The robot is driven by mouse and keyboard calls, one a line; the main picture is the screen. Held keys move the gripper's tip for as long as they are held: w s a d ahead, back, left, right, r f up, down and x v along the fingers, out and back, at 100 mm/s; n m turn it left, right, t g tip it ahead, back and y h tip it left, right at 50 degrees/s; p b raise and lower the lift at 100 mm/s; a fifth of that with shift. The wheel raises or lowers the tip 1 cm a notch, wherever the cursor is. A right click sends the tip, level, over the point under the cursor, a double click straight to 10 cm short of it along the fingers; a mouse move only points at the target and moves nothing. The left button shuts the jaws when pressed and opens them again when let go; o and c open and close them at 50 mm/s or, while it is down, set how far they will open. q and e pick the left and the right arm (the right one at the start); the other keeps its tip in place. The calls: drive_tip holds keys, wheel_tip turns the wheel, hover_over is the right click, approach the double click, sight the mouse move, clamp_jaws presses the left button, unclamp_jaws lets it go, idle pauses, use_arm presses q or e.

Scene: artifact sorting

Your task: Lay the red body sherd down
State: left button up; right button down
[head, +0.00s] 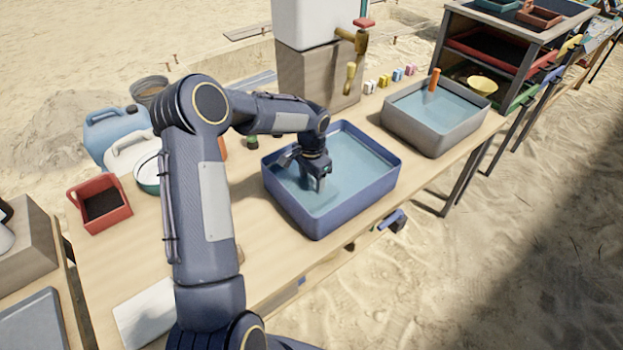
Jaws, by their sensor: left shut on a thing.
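My left gripper (318,184) reaches down inside the blue basin (318,225), with its fingertips at or just above the water. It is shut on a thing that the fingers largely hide. I take this to be the red body sherd, but I cannot make out its shape or colour here. No other red sherd can be made out on the table. My right gripper is not in view.
A red box (117,217) and jugs stand at the left. A pale board (146,312) lies near the front edge. Shelves (545,40) stand at the back right.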

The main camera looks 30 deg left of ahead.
use_arm(q)
drive_tip(key=shift+f, duration=0.1)
drive_tip(key=o, duration=1)
